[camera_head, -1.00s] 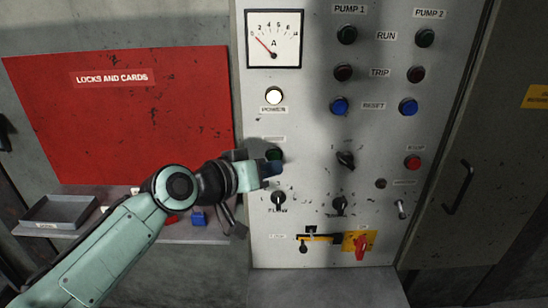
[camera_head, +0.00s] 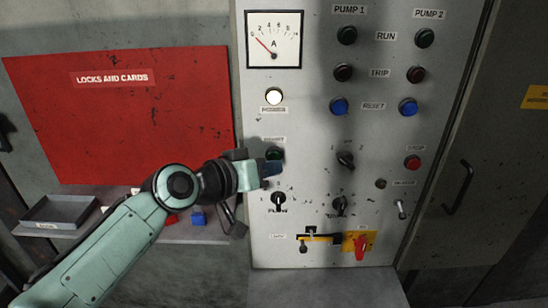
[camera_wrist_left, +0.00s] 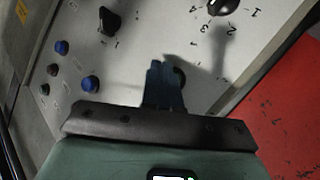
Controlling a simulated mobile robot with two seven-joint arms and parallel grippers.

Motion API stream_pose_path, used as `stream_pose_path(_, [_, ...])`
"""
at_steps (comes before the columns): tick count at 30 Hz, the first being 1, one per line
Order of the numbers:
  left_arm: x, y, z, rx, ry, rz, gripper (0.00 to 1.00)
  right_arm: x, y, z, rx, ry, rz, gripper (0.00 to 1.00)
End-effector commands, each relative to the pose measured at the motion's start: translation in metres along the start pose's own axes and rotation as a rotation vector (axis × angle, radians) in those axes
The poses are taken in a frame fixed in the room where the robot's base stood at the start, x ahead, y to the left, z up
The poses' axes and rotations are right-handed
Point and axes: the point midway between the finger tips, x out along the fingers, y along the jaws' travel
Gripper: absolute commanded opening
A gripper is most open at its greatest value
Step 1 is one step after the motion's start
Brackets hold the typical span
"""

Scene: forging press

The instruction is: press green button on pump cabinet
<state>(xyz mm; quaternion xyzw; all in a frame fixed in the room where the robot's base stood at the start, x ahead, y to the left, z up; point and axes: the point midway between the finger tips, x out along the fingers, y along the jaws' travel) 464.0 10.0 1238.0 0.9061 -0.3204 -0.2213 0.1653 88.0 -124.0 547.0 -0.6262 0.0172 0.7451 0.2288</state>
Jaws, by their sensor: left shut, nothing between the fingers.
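The pump cabinet (camera_head: 310,125) is a grey panel filling the middle of the head view. Its green button (camera_head: 274,153) sits under a small label, below the lit white lamp, and is partly covered by my left gripper (camera_head: 272,168). The gripper is shut and empty, its dark blue fingertips just below and in front of the button. In the left wrist view the shut fingers (camera_wrist_left: 164,82) point at the panel, and a dark round button (camera_wrist_left: 180,76) shows partly behind them. Whether the fingertips touch it cannot be told. My right gripper is not in view.
A red stop button (camera_head: 412,162), a black selector knob (camera_head: 345,160) and blue reset buttons (camera_head: 339,106) lie to the right. A yellow plate with a red handle (camera_head: 361,246) is below. A shelf with a grey tray (camera_head: 60,212) is at the left, under a red board (camera_head: 125,120).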

Motion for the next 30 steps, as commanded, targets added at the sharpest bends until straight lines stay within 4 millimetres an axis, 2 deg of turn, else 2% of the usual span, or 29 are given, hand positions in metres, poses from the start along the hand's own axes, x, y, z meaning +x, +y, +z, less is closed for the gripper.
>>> stream_pose_path(30, [0.0079, -0.0057, -0.0062, 0.000, 0.000, 0.000, 0.00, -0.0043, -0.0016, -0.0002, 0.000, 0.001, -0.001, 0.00])
